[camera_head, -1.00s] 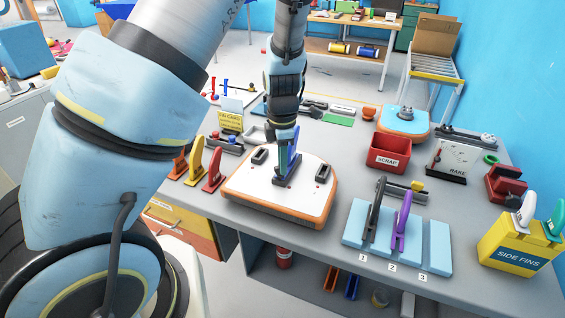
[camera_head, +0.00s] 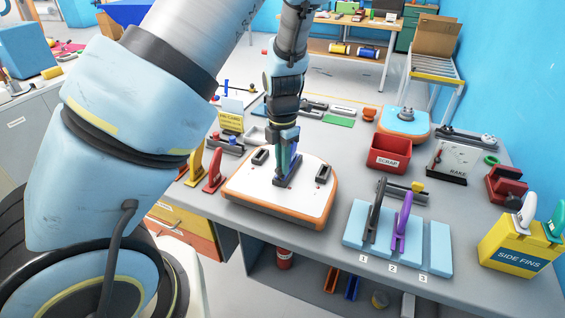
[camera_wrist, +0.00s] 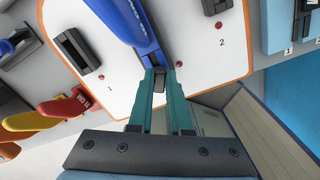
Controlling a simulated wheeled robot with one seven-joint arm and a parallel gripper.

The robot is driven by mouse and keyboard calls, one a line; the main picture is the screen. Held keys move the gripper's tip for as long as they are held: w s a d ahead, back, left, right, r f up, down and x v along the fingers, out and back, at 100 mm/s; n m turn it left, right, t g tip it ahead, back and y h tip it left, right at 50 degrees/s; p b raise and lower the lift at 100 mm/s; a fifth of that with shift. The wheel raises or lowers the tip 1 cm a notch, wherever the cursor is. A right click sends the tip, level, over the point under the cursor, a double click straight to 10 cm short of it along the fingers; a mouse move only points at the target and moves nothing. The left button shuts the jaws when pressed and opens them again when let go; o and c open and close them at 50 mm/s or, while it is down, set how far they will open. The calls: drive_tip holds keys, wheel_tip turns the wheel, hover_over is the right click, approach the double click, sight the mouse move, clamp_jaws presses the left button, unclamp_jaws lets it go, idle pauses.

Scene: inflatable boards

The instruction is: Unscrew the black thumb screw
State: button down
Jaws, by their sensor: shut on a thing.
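The white board with an orange edge (camera_head: 245,190) lies on the bench. A blue fin (camera_wrist: 130,20) stands in its middle fin box (camera_head: 283,183). My gripper (camera_wrist: 162,76) points down at that box, right beside the fin. Its two teal fingers are close together, shut on a small dark piece between the tips, which looks like the black thumb screw (camera_wrist: 160,79). The fingers hide most of the screw, so I cannot tell how deep it sits. In the head view my gripper (camera_head: 288,168) covers much of the fin.
Two dark side fin boxes (camera_head: 261,156) (camera_head: 323,173) flank the middle one. Red and yellow fins (camera_head: 214,170) stand left of the board. A red scrap bin (camera_head: 390,156) and a light-blue rack with black and purple fins (camera_head: 433,245) are to the right.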

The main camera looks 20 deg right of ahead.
drive_tip(key=shift+a+f+n, duration=0.1)
drive_tip(key=shift+n, duration=1.6)
drive_tip(key=shift+n, duration=0.9)
drive_tip(key=c, duration=1.3)
unclamp_jaws()
drive_tip(key=shift+n, duration=0.3)
drive_tip(key=o, duration=0.5)
drive_tip(key=shift+w, duration=0.1)
drive_tip(key=shift+o, duration=0.2)
